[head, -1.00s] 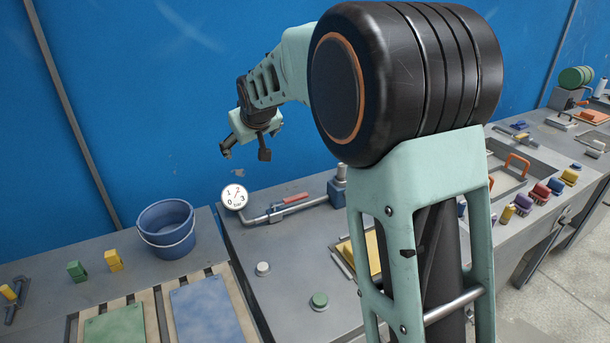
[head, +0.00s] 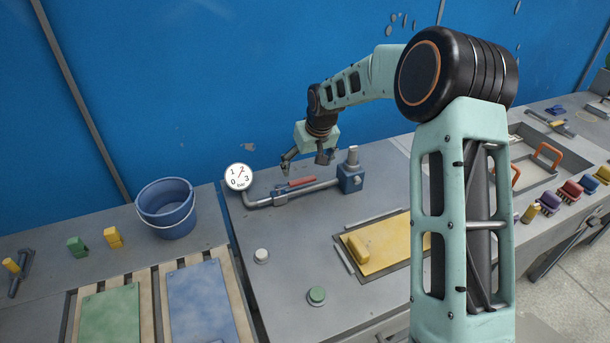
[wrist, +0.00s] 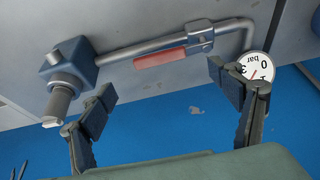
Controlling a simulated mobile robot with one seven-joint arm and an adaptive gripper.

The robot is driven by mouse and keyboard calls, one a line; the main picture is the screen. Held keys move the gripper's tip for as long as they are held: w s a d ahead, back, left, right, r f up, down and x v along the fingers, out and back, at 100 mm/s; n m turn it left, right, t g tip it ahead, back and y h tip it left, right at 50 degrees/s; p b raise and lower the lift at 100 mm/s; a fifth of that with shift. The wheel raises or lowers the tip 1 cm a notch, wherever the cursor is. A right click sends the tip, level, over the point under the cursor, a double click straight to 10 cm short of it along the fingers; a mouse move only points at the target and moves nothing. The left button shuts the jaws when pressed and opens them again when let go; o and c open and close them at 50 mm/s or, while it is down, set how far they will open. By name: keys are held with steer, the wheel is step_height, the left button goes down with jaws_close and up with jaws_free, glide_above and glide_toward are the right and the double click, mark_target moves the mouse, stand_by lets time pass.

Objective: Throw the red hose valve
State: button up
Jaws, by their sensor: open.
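The red hose valve (head: 301,182) is a red lever on a grey pipe (head: 262,202) that runs between a white pressure gauge (head: 239,177) and a blue block (head: 350,178). My gripper (head: 305,165) is above and behind the pipe, open and empty, apart from the lever. In the wrist view the red lever (wrist: 160,58) lies along the pipe, beyond and between the two fingers of my gripper (wrist: 163,92). One fingertip there is near the blue block (wrist: 68,68). The other finger partly covers the gauge (wrist: 258,68).
A blue bucket (head: 167,210) stands left of the gauge. A white knob (head: 261,256) and a green knob (head: 316,295) are on the bench in front. A yellow panel (head: 385,247) lies right of them. The blue wall (head: 240,80) is close behind.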

mark_target(303, 180)
steer(key=x, duration=0.7)
steer(key=shift+w+f+p, duration=0.1)
steer(key=shift+w+p, duration=0.05)
steer(key=shift+p, duration=0.25)
steer(key=c, duration=1.7)
